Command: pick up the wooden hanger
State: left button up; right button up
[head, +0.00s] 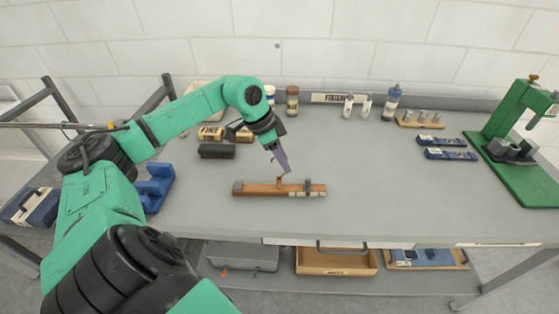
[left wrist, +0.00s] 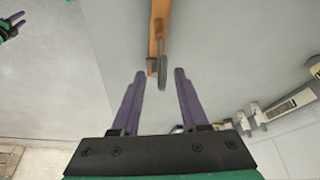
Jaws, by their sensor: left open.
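The wooden hanger (head: 260,189) is a long orange-brown wooden bar with grey end pieces, lying crosswise near the front of the grey table. A short upright piece rises from its middle. In the left wrist view the wooden bar (left wrist: 156,22) runs in from the top, with a grey rounded piece beside its end. My left gripper (head: 285,168) points down just above the bar's middle. Its purple fingers (left wrist: 160,74) are open, with no grip visible. A green and black part with purple tips, likely my right gripper (left wrist: 12,22), shows at the left wrist view's upper left corner.
A dark brush-like block (head: 217,152) and small labelled boxes (head: 211,133) lie behind and left. Bottles (head: 391,103) line the back edge. A green press stand (head: 505,110) is at right. A wooden tray (head: 336,263) sits below.

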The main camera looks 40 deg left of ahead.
aim_at(289, 187)
pick_arm(q)
jog(key=x, duration=0.1)
jog(key=p+x, duration=0.1)
jog(key=x, duration=0.1)
jog(key=p+x, duration=0.1)
jog(key=shift+w+d+f, duration=0.1)
jog(key=shift+w+d, duration=0.05)
jog(key=shift+w, duration=0.15)
jog(key=shift+f, duration=0.2)
jog(key=shift+s, duration=0.1)
jog(key=shift+c, duration=0.9)
grip_shut()
pick_arm(e)
jog(key=w+r, duration=0.1)
jog(key=r, duration=0.1)
jog(key=shift+w+r, duration=0.35)
jog(key=shift+w, duration=0.05)
jog(key=shift+w, duration=0.1)
